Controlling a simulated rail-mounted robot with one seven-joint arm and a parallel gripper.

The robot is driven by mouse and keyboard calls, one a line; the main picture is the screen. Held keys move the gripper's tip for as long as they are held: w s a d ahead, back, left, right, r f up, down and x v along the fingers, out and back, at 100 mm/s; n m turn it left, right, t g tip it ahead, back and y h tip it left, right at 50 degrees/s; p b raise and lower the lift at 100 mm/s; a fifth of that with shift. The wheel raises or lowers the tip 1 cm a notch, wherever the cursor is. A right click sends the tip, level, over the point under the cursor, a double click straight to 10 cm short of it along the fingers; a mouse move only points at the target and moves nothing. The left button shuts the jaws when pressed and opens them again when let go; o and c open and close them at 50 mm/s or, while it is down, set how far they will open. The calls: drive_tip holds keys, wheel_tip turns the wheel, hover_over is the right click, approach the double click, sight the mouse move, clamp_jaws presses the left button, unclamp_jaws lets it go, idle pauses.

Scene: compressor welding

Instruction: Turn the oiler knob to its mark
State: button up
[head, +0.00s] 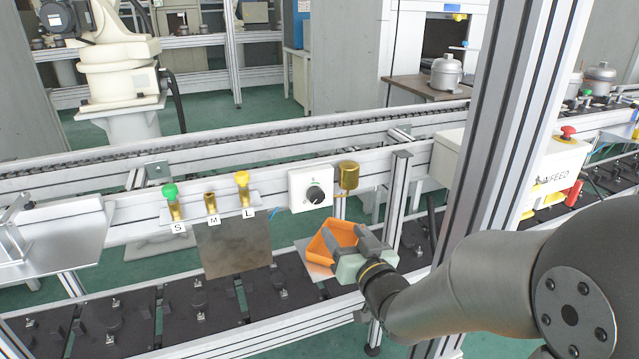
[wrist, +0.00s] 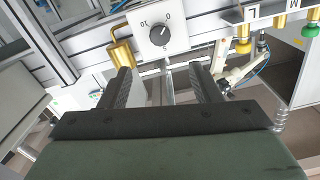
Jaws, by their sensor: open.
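The oiler knob (head: 315,195) is a black round dial on a white square plate (head: 298,180) fixed to the conveyor's front rail. In the wrist view the black knob (wrist: 159,35) sits at the top middle of its plate (wrist: 182,17), with the figures 0, 5 and 10 around it and a light pointer line on its face. A brass oiler cup (head: 348,176) is beside the plate. My gripper (head: 345,232) is open and empty, below and in front of the knob and apart from it. Its two dark fingers (wrist: 158,80) point toward the plate.
An orange bin (head: 330,240) is behind or beside my gripper in the head view. Brass fittings labelled S, M and L (head: 212,203) stand left of the plate. An aluminium post (head: 490,150) and a white INFEED box (head: 540,175) with a red button are to the right.

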sight(318, 198)
drive_tip(key=b+x, duration=0.1)
drive_tip(key=x, duration=1.3)
drive_tip(key=shift+w+a, duration=0.15)
drive_tip(key=shift+w, duration=0.15)
drive_tip(key=c, duration=1)
